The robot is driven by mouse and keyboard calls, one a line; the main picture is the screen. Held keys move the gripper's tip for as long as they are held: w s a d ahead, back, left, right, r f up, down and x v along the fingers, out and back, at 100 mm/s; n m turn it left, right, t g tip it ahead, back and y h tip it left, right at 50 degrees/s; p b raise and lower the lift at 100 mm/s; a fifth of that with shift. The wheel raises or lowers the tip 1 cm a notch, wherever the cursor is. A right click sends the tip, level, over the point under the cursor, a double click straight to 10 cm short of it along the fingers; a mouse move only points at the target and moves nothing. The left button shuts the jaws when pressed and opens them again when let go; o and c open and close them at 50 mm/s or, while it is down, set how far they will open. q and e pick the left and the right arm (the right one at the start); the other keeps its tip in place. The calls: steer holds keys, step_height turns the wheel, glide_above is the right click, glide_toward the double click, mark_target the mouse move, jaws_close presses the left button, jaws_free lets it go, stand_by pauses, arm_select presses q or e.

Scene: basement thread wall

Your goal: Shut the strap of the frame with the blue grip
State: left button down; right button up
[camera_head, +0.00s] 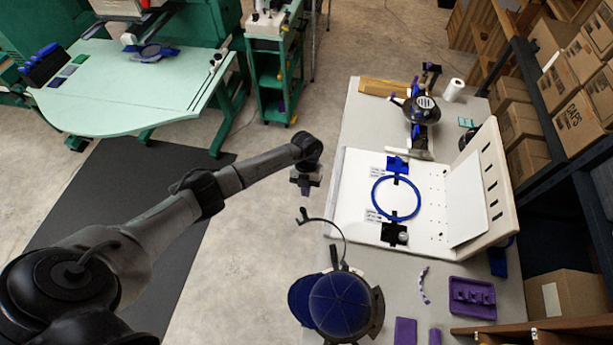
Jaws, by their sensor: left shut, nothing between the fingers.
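My left gripper (305,188) hangs fingers down over the floor, just left of the worktable, shut and empty. Below and right of it, a blue cap (342,302) sits on a dark round frame at the table's near left edge. A thin dark strap (330,224) arches up from this frame, with a small dark handle at its free end; the strap stands open, clear of the cap. The gripper is above the strap's end and apart from it. A second dark frame device (422,108) with blue parts stands at the table's far end. I cannot tell clearly which frame has the blue grip.
A white board (350,205) with a blue hoop (375,205) lies mid-table. A purple tray (472,297) and purple blocks lie at the near right. Shelves with cardboard boxes (580,115) line the right. Floor between the arm and the green table (130,95) is clear.

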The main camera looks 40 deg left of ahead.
arm_select(q)
steer(key=shift+s+d+p, duration=0.2)
steer(key=shift+s+d, duration=0.2)
steer(key=shift+s, duration=0.25)
steer(key=shift+s+d+p, duration=0.2)
steer(key=shift+s+d, duration=0.2)
steer(key=shift+s, duration=0.25)
steer(key=shift+r, duration=0.1)
